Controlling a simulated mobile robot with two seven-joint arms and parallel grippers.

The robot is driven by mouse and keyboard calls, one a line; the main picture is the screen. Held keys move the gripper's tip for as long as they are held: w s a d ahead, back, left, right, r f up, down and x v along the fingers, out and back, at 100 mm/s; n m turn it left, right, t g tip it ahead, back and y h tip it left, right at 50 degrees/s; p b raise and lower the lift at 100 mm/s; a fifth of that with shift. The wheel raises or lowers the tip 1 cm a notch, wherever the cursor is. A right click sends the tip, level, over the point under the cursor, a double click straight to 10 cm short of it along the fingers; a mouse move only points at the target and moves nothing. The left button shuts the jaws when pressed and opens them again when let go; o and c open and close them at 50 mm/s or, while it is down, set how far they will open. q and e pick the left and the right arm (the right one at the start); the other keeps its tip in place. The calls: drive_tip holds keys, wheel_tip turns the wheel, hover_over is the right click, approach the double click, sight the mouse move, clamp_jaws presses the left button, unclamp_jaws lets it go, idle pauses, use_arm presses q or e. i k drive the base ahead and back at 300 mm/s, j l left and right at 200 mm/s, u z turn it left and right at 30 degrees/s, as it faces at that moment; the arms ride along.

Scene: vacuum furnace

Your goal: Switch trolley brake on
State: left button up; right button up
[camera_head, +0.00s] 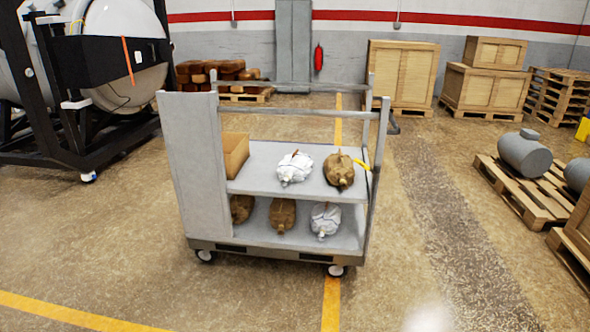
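The grey trolley (194,165) stands on the floor in the middle of the head view. It has a tall panel on its left, two shelves, rails and a handle (392,124) at its right end. A small yellow lever-like piece (362,164) sticks out at the right end of the upper shelf; I cannot tell whether it is the brake or how it is set. Two casters show below, one at the front left (205,256) and one at the front right (337,270). Neither of my grippers is in view.
White and brown bundles and a box (235,153) sit on the trolley shelves. The furnace (110,65) stands at the left. Wooden crates (402,75) stand at the back right, and pallets with grey cylinders (526,152) at the right. The floor in front is clear.

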sight(362, 164)
drive_tip(key=i+l, duration=0.25)
drive_tip(key=i, duration=0.15)
drive_tip(key=i+l+z, duration=0.1)
drive_tip(key=i+l, duration=0.15)
drive_tip(key=i, duration=0.15)
drive_tip(key=i+l, duration=0.2)
drive_tip(key=i, duration=0.2)
drive_tip(key=i+l, duration=1.1)
drive_tip(key=i+j+u, duration=0.05)
drive_tip(key=i, duration=0.1)
